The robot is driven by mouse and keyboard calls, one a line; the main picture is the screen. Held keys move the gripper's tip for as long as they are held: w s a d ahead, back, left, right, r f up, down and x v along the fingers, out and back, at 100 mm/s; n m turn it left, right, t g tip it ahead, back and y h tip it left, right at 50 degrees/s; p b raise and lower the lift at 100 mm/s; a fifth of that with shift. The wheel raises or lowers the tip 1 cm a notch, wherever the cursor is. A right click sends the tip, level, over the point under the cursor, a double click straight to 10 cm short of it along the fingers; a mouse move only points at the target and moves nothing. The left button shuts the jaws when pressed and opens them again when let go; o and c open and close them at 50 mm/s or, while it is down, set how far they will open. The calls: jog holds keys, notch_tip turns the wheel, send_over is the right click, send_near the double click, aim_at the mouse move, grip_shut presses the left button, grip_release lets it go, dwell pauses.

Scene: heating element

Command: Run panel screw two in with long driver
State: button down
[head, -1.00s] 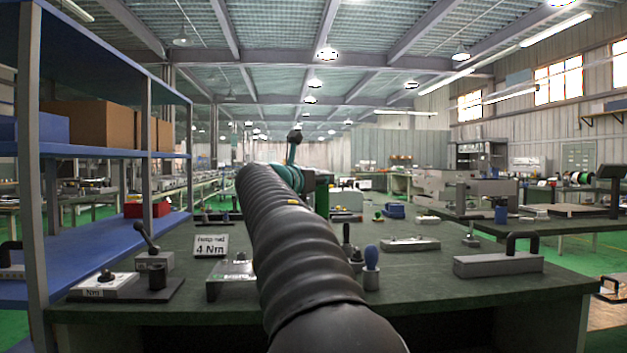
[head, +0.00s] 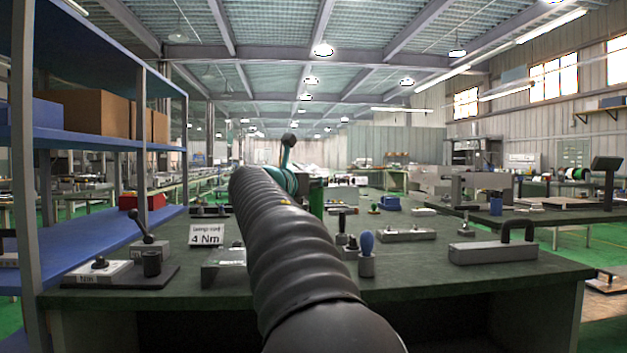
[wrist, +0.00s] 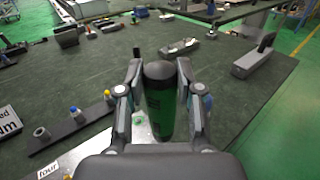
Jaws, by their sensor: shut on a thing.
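In the wrist view my gripper (wrist: 161,92) is shut on a green cylinder with a black rounded cap, which looks like the handle of the long driver (wrist: 162,108). The handle points up between the two fingers, and its lower end is hidden. A dark strip (wrist: 85,130) to the left holds small pieces with a blue top (wrist: 75,112) and a yellow top (wrist: 108,95). I cannot tell which piece is panel screw two. In the head view my ribbed arm hides the gripper and most of the work spot.
A "4 Nm" sign (head: 206,236) stands on the green bench (head: 480,275). A blue-handled tool (head: 367,252) stands in a grey holder right of my arm. A grey block with a black handle (head: 493,250) lies at the right. A blue shelf rack (head: 80,245) borders the left.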

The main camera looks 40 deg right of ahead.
jog(key=shift+f, duration=1.35)
dwell(2.6)
jog(key=shift+r, duration=0.15)
notch_tip(320, 180, up, 3)
jog(key=p, duration=0.2)
jog(key=shift+p, duration=0.4)
jog(key=shift+r, duration=0.95)
